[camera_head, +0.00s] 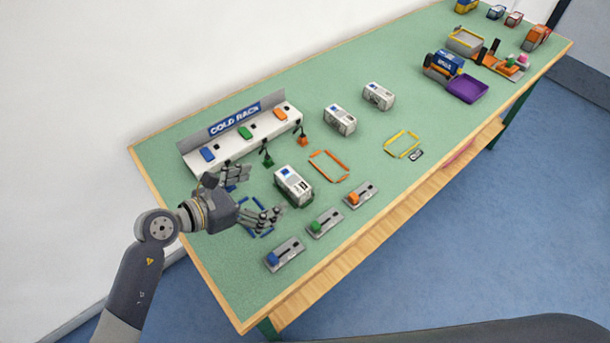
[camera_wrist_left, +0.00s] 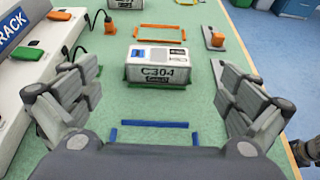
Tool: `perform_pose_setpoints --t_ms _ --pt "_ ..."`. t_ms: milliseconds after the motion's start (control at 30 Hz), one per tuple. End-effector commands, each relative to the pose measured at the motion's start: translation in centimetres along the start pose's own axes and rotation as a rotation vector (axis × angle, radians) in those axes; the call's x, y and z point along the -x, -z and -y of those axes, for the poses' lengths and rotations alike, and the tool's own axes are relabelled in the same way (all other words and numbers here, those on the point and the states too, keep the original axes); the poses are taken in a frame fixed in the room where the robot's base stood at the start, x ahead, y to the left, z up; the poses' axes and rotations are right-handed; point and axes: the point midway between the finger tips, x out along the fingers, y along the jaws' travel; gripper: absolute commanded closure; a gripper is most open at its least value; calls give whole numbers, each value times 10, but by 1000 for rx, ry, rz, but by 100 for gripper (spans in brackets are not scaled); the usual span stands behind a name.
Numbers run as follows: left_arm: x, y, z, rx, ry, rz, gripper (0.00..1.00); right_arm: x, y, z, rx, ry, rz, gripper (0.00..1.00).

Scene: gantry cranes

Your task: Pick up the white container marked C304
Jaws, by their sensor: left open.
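The white container marked C304 (camera_wrist_left: 156,66) stands upright on the green table, straight ahead between my left gripper's fingers in the left wrist view. In the head view it is the nearest white container (camera_head: 293,186). My left gripper (camera_head: 257,195) is open and empty, just to the left of the container and apart from it. Its spread fingers also show in the left wrist view (camera_wrist_left: 160,100).
Two more white containers (camera_head: 340,119) (camera_head: 378,96) stand farther back. The cold rack (camera_head: 240,140) is on the left. Slider switches (camera_head: 325,223) line the front edge. An orange outline (camera_head: 328,166) lies beyond the container, and a yellow one (camera_head: 403,144) farther right.

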Motion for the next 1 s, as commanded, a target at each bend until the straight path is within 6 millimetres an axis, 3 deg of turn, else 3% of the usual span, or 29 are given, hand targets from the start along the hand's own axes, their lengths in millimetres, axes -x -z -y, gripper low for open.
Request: perform_pose_setpoints --t_ms 200,333,733,1000 --pt "-35 -2 0 4 1 5 0 5 -7 26 -4 31 9 65" --pt "-46 -2 0 1 1 4 0 6 -15 39 -3 46 21 65" --pt "-91 3 -2 5 1 5 0 10 -9 21 -4 25 14 65" --pt "-99 4 -2 2 0 3 0 10 -7 18 -5 21 10 65"
